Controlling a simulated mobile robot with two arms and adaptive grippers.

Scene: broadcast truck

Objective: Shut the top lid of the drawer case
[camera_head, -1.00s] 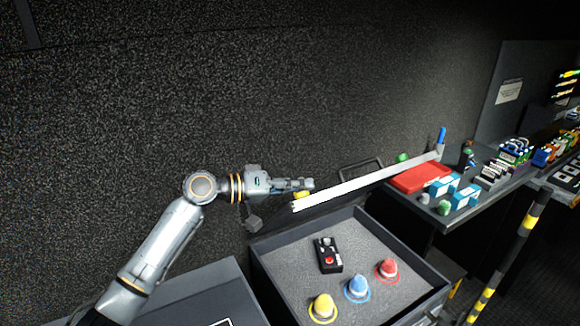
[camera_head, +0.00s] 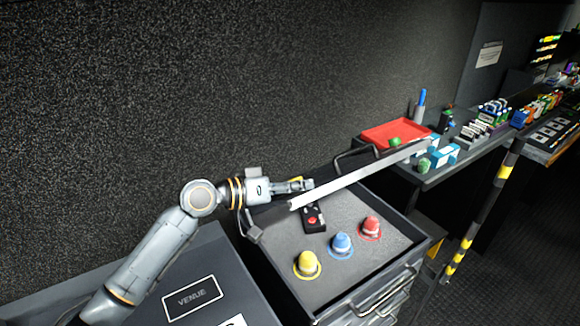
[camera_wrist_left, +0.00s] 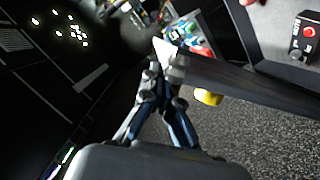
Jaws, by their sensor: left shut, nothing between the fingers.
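The drawer case (camera_head: 408,258) stands at the lower middle of the head view. Its top lid is partly open: a dark panel with a pale front edge (camera_head: 362,175) slants over the back of the case, well above the top tray. In the tray are a black box with a red button (camera_head: 313,218) and yellow (camera_head: 307,264), blue (camera_head: 341,244) and red (camera_head: 370,227) domes. My left gripper (camera_head: 306,186) is shut and empty at the lid's left end, beside or against its far face; exact contact is unclear. The lid edge (camera_wrist_left: 240,80) also shows beside the fingers (camera_wrist_left: 166,75) in the left wrist view. My right gripper is not in view.
A dark case marked VENUE (camera_head: 193,298) stands left of the drawer case. A bench to the right holds a red tray (camera_head: 385,135), blue-and-white boxes and other items. A striped post (camera_head: 484,205) stands in front of it. The dark wall is close behind.

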